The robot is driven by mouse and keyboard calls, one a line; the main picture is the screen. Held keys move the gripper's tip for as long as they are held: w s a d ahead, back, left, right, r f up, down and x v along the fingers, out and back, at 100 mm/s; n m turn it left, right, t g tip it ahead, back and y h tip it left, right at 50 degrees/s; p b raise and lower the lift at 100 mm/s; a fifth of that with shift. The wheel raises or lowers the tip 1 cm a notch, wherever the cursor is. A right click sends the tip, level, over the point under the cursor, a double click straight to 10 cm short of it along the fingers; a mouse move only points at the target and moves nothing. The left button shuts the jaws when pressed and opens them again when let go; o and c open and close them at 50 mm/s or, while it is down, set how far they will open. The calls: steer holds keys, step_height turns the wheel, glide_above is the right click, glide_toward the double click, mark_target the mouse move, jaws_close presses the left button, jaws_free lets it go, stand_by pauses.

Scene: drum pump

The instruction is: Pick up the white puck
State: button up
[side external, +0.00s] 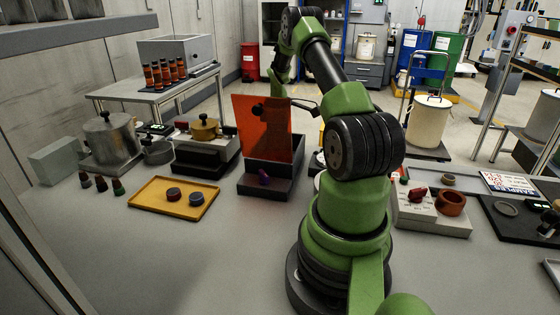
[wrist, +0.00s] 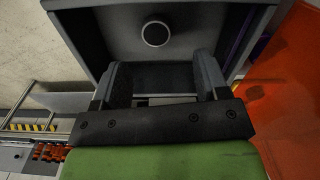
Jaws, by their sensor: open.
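In the wrist view, my gripper (wrist: 162,72) is open, with its two dark fingers apart and nothing between them. Just beyond the fingertips is a small round disc (wrist: 155,33) with a pale rim and a dark grey face, inside a dark grey box (wrist: 268,18). It may be the white puck, but its colour is unclear in the shade.
The orange panel (side external: 277,130) stands upright on a dark box (side external: 262,189) and shows close at right in the wrist view (wrist: 290,90). A yellow tray (side external: 150,203) with two dark pucks lies left. A grey unit (side external: 430,218) with a red knob stands right. The front table is clear.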

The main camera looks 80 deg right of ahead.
steer(key=f, duration=0.6)
steer(key=shift+s+d+f, duration=0.1)
steer(key=shift+d+f, duration=0.1)
steer(key=shift+f, duration=0.05)
steer(key=c, duration=1)
